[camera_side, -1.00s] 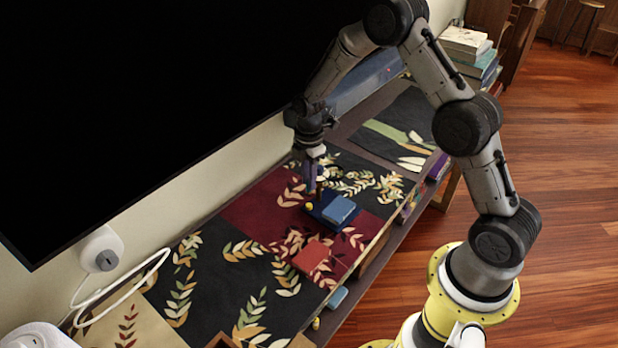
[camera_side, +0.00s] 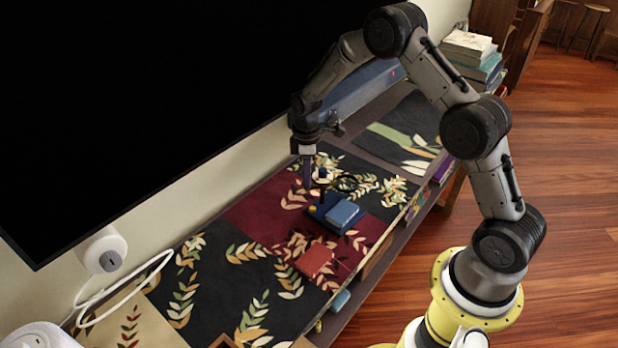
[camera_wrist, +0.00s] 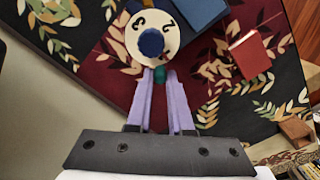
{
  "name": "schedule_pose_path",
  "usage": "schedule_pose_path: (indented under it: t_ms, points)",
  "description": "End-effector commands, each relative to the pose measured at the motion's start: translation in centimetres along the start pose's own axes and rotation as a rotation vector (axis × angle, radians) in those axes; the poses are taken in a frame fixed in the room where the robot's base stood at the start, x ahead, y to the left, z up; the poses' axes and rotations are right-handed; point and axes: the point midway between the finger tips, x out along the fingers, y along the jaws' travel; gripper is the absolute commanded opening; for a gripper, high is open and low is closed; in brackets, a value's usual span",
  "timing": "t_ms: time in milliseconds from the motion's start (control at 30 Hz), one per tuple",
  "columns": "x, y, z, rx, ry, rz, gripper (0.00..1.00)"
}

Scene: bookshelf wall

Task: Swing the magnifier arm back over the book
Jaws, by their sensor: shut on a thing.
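A light blue book (camera_side: 342,213) lies on a dark blue base (camera_side: 318,212) on the patterned cloth. Beside it stands the magnifier's dark post with a blue knob (camera_side: 322,173). A dark ring (camera_side: 347,185), seemingly the lens, shows behind the book rather than over it. The wrist view shows the blue knob (camera_wrist: 150,42) above a cream dial (camera_wrist: 137,24) with dark marks, and part of the blue book (camera_wrist: 200,10). My gripper (camera_side: 308,184) points down left of the post. In the wrist view my gripper (camera_wrist: 159,80) is shut on a small teal grip (camera_wrist: 158,75).
A red book (camera_side: 315,260) lies nearer the camera; it also shows in the wrist view (camera_wrist: 249,54). A large black screen (camera_side: 170,110) rises close behind my gripper. Stacked books (camera_side: 472,55) stand at the far end. The near-left cloth is mostly clear.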

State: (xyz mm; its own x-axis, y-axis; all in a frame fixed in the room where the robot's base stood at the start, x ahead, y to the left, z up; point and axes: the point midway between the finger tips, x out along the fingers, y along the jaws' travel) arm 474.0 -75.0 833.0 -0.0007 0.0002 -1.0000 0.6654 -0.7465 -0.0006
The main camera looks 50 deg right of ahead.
Motion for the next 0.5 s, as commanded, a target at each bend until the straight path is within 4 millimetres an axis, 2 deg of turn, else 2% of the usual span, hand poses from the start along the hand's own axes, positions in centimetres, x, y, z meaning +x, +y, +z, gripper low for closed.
schedule_pose_path:
  t_ms: [500]
  points:
    - [-0.1, 2.4, -0.1, 0.493, 0.002, 0.002, 0.0]
